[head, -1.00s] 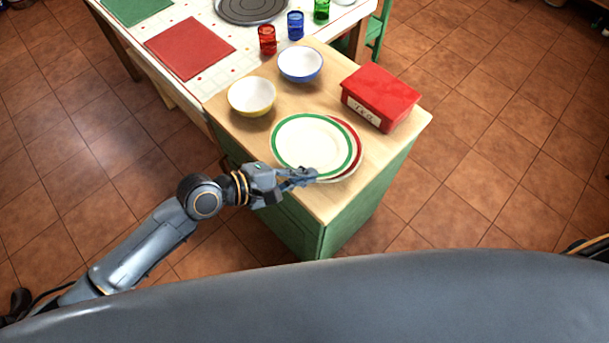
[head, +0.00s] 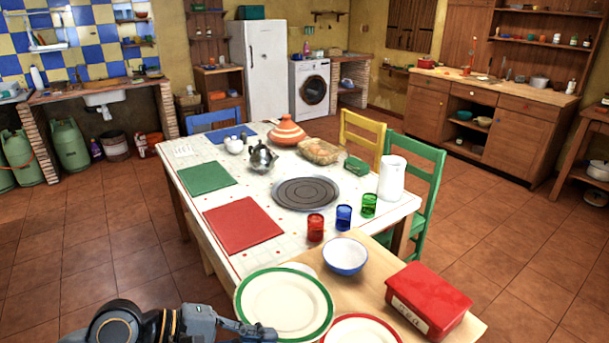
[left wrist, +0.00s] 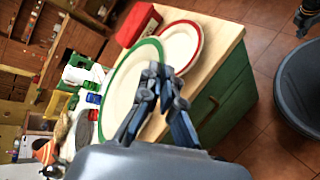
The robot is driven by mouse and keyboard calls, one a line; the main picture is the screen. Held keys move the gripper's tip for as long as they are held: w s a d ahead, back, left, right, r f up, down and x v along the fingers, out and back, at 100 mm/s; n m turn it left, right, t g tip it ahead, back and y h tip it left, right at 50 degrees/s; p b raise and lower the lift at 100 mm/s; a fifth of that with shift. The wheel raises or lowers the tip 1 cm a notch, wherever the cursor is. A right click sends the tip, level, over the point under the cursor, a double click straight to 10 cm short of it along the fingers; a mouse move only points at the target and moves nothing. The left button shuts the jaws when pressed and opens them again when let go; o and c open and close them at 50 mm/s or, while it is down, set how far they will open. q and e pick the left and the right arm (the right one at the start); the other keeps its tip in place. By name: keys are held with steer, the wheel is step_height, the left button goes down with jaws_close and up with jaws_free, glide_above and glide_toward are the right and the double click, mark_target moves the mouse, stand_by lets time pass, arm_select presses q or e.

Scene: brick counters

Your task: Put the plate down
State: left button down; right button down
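The green-rimmed white plate (head: 285,304) is raised above the wooden counter top in the head view. My left gripper (head: 262,333) is shut on its near rim. In the left wrist view the fingers (left wrist: 155,85) close over the edge of the same plate (left wrist: 125,85). A red-rimmed plate (head: 360,331) lies on the counter to its right and also shows in the left wrist view (left wrist: 181,45). A dark part at the top right of the left wrist view may be my right gripper (left wrist: 305,18); its fingers are too small to judge.
The counter holds a blue bowl (head: 345,256) and a red box (head: 428,300). The white table (head: 262,185) beyond has a red placemat (head: 243,224), a green placemat (head: 206,178) and coloured glasses (head: 344,217).

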arm_select(q)
steer(key=r, duration=0.3)
steer(key=w+r, duration=0.1)
steer(key=shift+w+d+r, duration=0.1)
steer(key=shift+d+r, duration=0.2)
steer(key=shift+d, duration=0.1)
steer(key=shift+w+a+r+n+t, duration=0.25)
steer(key=shift+a+r, duration=0.2)
steer(key=shift+a, duration=0.15)
steer(key=shift+w+a+r+n+t, duration=0.2)
steer(key=shift+a+r, duration=0.2)
steer(key=shift+a, duration=0.2)
steer(key=s+a+f+n+t+y, duration=0.2)
steer(key=a+f, duration=0.3)
steer(key=a, duration=0.4)
steer(key=shift+s+n+t, duration=0.35)
steer(key=shift+s+t, duration=0.05)
steer(key=shift+t, duration=0.05)
